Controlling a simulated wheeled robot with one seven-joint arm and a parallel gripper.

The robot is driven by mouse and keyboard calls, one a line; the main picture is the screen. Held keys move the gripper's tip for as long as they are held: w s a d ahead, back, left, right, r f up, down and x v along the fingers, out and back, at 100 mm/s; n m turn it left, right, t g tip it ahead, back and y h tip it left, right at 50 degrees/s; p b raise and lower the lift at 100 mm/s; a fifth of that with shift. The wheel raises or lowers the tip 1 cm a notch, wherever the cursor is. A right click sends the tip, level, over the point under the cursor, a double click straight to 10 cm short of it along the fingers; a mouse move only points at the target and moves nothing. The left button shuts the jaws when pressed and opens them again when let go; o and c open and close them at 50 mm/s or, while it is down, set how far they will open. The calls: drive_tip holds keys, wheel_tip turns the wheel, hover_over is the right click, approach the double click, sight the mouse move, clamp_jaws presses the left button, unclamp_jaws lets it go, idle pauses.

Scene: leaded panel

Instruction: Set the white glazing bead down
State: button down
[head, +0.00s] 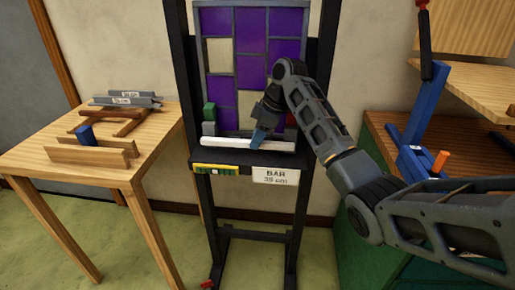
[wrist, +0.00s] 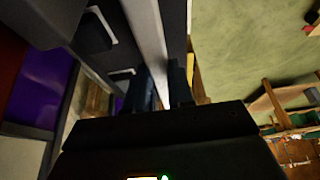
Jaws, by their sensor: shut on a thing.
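The white glazing bead (head: 225,142) is a long thin white bar. It lies level across the front of the black easel ledge (head: 225,157), below the leaded panel (head: 222,52). I cannot tell whether it touches the ledge or is just above it. My gripper (head: 259,139) points down at the bead, right of its middle. In the wrist view the bead (wrist: 148,32) runs between the two fingers of my gripper (wrist: 163,82), which are shut on it. The fingers hide part of the bead.
The panel has purple and cream panes. Green and grey blocks (head: 209,119) stand at the panel's lower left. A "BAR 35 cm" label (head: 276,176) hangs on the ledge front. A wooden table (head: 50,160) with racks is at left; a bench with a blue tool (head: 428,110) is at right.

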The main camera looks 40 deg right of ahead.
drive_tip(key=shift+f, duration=1.8)
drive_tip(key=shift+f, duration=0.1)
drive_tip(key=c, duration=1)
unclamp_jaws()
drive_tip(key=v, duration=1.2)
